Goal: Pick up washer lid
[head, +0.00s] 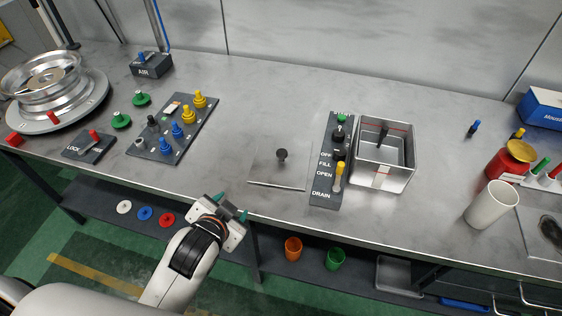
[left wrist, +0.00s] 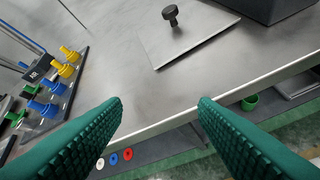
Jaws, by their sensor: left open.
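The washer lid is a flat grey metal plate (head: 268,171) with a black knob (head: 281,154) on top. It lies on the metal bench in the head view, left of the drain control panel. In the left wrist view the lid (left wrist: 190,45) and its black knob (left wrist: 171,14) show at the top. My left gripper (head: 230,207) is open and empty, near the bench's front edge, to the lower left of the lid and apart from it. Its green fingers frame the bench edge in the left wrist view (left wrist: 160,108). My right gripper is not in view.
An open metal washer box (head: 396,178) stands right of the control panel (head: 324,186). A dark board with coloured knobs (head: 160,148) lies left of the lid. A white cup (head: 492,205) and a red container (head: 508,162) stand at the right.

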